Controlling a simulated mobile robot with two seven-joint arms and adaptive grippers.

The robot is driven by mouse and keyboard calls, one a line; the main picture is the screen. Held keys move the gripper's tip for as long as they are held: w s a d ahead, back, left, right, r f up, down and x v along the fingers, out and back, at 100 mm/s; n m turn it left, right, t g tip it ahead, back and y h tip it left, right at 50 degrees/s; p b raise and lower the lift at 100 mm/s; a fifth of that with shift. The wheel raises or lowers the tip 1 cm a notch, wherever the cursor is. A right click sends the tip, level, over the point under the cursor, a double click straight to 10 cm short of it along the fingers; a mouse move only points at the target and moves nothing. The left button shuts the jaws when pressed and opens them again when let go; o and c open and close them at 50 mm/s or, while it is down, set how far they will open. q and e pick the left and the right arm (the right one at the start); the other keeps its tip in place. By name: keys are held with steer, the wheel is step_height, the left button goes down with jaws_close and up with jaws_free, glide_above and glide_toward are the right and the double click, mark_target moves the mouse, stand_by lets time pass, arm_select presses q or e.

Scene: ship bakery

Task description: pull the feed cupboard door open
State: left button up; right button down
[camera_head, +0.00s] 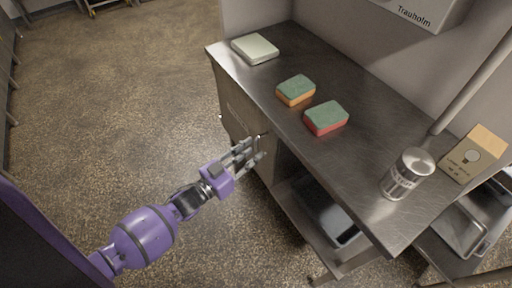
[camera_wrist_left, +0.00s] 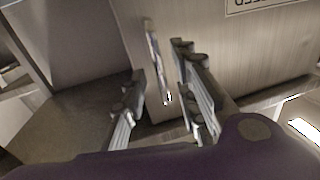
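The feed cupboard door (camera_head: 236,108) is the metal front under the left part of the counter, and it looks about flush with the cupboard. In the left wrist view the door (camera_wrist_left: 225,50) fills the upper right, with part of its label (camera_wrist_left: 262,4) at the top edge. Its upright bar handle (camera_wrist_left: 156,58) stands near the door's edge. My left gripper (camera_head: 252,153) is at the door's handle side. In the left wrist view its fingers (camera_wrist_left: 160,98) are spread on either side of the handle; contact is not clear. My right gripper is not in view.
An open shelf with a dark tray (camera_head: 325,212) is right of the door. The floor (camera_head: 120,110) left of the cupboard is clear.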

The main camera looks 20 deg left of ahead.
mark_target(257, 149)
arm_select(q)
steer(key=shift+x, duration=1.55)
steer(key=shift+c, duration=0.5)
jaws_close()
